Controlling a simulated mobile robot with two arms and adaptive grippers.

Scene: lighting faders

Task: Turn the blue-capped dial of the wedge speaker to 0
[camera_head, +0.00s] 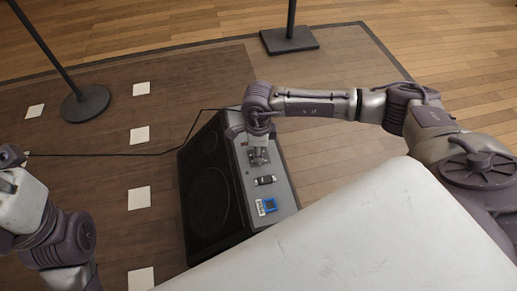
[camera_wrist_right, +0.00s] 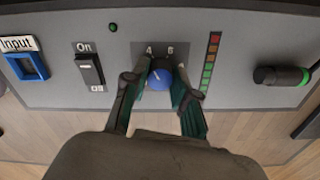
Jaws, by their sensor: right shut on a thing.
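The wedge speaker (camera_head: 210,190) lies on the floor with its dark grille facing left and its grey control panel (camera_head: 287,195) facing up and right in the head view. The blue-capped dial (camera_wrist_right: 160,77) is in the middle of the panel in the right wrist view, with a pale pointer line on its cap. Marks 4 and 6 show beyond it; the rest of its scale is hidden. My right gripper (camera_wrist_right: 159,92) is shut on the dial, one finger on each side. In the head view, my left arm (camera_head: 45,215) is at the left edge; its fingertips cannot be made out.
The panel also holds a blue input socket (camera_wrist_right: 27,66), a black On switch (camera_wrist_right: 90,70), a coloured level strip (camera_wrist_right: 210,62) and a black plug (camera_wrist_right: 282,76). A cable (camera_head: 120,154) crosses the floor. Two stand bases (camera_head: 86,103) (camera_head: 290,40) are farther back.

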